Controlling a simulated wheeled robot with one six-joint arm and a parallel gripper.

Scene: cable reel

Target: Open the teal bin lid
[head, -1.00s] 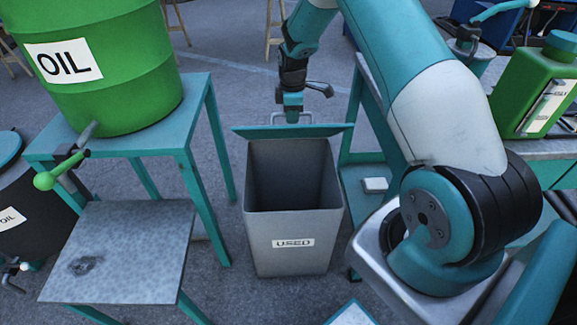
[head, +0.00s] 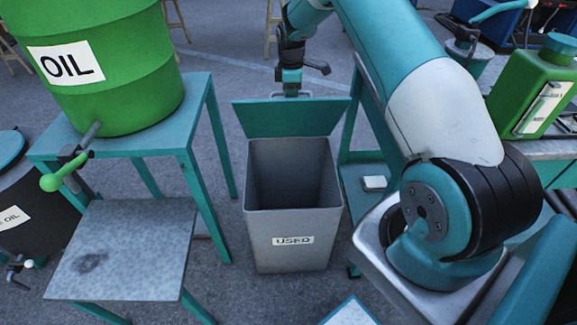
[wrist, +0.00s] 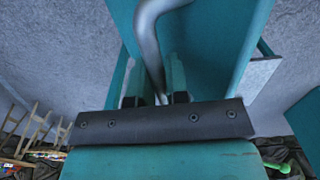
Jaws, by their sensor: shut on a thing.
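The grey bin (head: 292,228) with a "USED" label stands on the floor in the middle of the head view. Its teal lid (head: 291,117) is raised and tilted up at the back edge, so the dark inside shows. My gripper (head: 291,90) is at the top edge of the lid and is shut on the lid's metal handle. In the wrist view the grey handle bar (wrist: 149,40) passes between the two fingers (wrist: 156,98), with the teal lid behind it. The fingertips are small and partly hidden in the head view.
A green oil drum (head: 105,80) stands on a teal table left of the bin, with a lower metal-topped stand (head: 130,245) in front. A teal frame and bench with a green canister (head: 535,95) stand to the right. Floor is clear behind the bin.

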